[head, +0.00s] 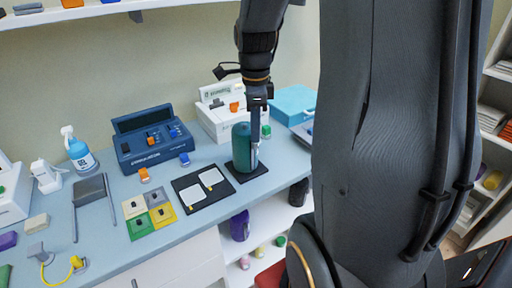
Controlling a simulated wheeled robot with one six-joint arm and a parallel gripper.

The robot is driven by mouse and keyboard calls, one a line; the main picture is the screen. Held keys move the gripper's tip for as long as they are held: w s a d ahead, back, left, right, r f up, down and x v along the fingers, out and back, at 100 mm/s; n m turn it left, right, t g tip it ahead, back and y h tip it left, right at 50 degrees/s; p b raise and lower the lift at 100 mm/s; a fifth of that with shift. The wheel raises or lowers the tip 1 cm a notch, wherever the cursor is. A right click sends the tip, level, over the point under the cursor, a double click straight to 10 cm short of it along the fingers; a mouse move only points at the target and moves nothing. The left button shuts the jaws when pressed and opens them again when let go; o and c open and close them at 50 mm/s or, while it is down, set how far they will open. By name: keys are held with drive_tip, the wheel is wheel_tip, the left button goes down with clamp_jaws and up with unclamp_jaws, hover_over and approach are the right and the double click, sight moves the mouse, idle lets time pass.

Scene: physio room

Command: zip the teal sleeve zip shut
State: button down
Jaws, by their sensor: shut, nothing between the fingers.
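The teal sleeve (241,148) stands upright on a small black base (246,173) at the right part of the blue table. My gripper (255,148) points straight down at the sleeve's right side, close against it in the picture. Its fingers are shut with nothing between them. A small pale part, perhaps the zip pull, shows near the fingertips, but it is too small to make out. The zip's track is hidden or too small to see, and I cannot tell whether the fingers touch the sleeve.
A black mat with two white pads (190,203) lies left of the sleeve. Behind are a dark blue device (150,140), a white box (215,122) and a light blue case (292,102). My arm fills the right side and hides what is behind it.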

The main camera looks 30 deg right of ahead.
drive_tip(key=s+p, duration=0.1)
drive_tip(key=s+r+p, duration=0.1)
drive_tip(key=s, duration=0.1)
drive_tip(key=s+r+p, duration=0.1)
drive_tip(key=shift+s, duration=0.25)
idle(0.4)
idle(0.4)
drive_tip(key=s+a+f+n+b, duration=0.1)
drive_tip(key=a+f+n+b, duration=0.1)
drive_tip(key=a+n, duration=0.4)
drive_tip(key=s+a+f+n+t+b, duration=0.1)
drive_tip(key=a+f+n, duration=0.4)
drive_tip(key=n, duration=1.2)
drive_tip(key=shift+s+a+f+n+b, duration=0.15)
drive_tip(key=shift+s+a+n+b, duration=0.25)
drive_tip(key=shift+a, duration=0.6)
drive_tip(key=shift+s+d, duration=0.1)
